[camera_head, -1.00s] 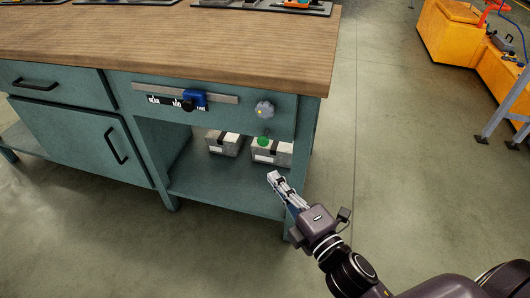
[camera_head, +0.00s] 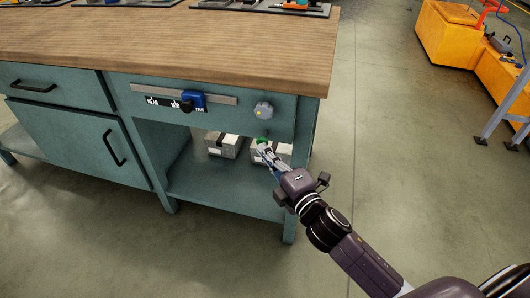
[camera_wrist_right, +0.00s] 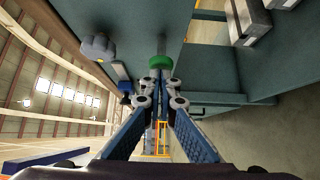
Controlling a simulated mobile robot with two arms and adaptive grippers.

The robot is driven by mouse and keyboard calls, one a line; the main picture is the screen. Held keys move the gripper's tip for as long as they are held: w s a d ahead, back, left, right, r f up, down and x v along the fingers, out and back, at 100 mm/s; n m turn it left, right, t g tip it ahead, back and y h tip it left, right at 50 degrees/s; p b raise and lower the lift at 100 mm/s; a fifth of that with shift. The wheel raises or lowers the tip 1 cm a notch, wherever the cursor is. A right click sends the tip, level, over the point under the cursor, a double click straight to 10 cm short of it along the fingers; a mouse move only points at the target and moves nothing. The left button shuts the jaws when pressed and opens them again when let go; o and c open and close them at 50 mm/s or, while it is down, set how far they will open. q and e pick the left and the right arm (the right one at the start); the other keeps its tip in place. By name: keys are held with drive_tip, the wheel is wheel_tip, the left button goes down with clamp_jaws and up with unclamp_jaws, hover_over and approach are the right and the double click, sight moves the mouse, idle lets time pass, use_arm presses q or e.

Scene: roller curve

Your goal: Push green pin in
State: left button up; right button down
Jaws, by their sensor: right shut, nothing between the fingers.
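The green pin (camera_head: 262,140) shows at the underside of the bench's front panel, below the grey knob (camera_head: 264,110). In the right wrist view the green pin (camera_wrist_right: 160,62) is a round green head on a pale shaft that comes from the teal panel. My right gripper (camera_head: 262,150) is shut and empty, with its fingertips just below the pin. In the right wrist view the right gripper (camera_wrist_right: 160,82) has its closed tips right at the green head. I cannot tell whether they touch. My left gripper is in neither view.
A blue slider (camera_head: 194,99) sits on a metal rail on the panel. Grey boxes (camera_head: 223,146) stand on the lower shelf (camera_head: 215,192) behind the gripper. The wooden bench top (camera_head: 180,45) overhangs above.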

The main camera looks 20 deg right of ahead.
drive_tip(key=shift+w, duration=0.1)
drive_tip(key=shift+w+d+r+p, duration=0.1)
drive_tip(key=shift+w+d+p, duration=0.55)
drive_tip(key=shift+w, duration=0.4)
drive_tip(key=shift+d, duration=0.25)
drive_tip(key=shift+w, duration=0.1)
